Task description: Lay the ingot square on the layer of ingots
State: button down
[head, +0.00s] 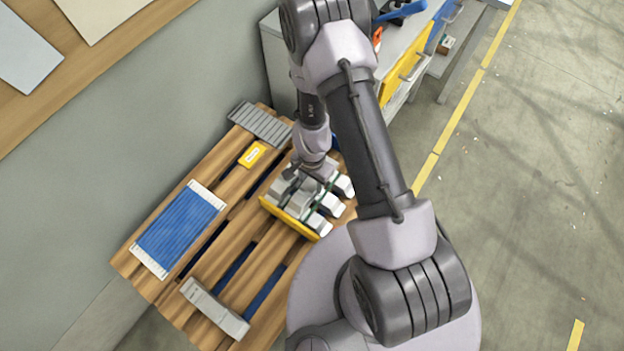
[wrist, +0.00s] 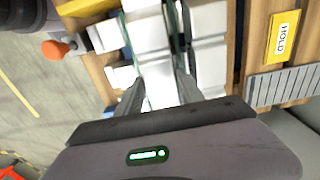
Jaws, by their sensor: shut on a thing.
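My gripper (head: 311,174) is over the ingots on the wooden pallet, its fingers pointing down. In the wrist view my gripper (wrist: 160,92) is shut on a pale silver ingot (wrist: 158,75), one finger on each side. The held ingot (head: 300,196) is partly hidden by my gripper in the head view. The layer of ingots (head: 328,206) lies below and around it; its ends show on both sides in the wrist view (wrist: 209,56). Whether the held ingot touches the layer, I cannot tell.
A yellow strip (head: 289,218) edges the ingots. On the pallet (head: 222,258) lie a blue mat (head: 180,229), a grey bar (head: 215,308), a ribbed grey plate (head: 260,123) and a yellow HOLD sign (wrist: 283,37).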

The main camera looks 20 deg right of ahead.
jog(key=shift+f+b, duration=0.5)
jog(key=shift+f, duration=0.05)
dwell(0.4)
jog(key=c, duration=1)
grip_release()
jog(key=shift+r, duration=0.1)
notch_tip(320, 180, up, 3)
jog(key=p, duration=0.3)
jog(key=o, duration=0.6)
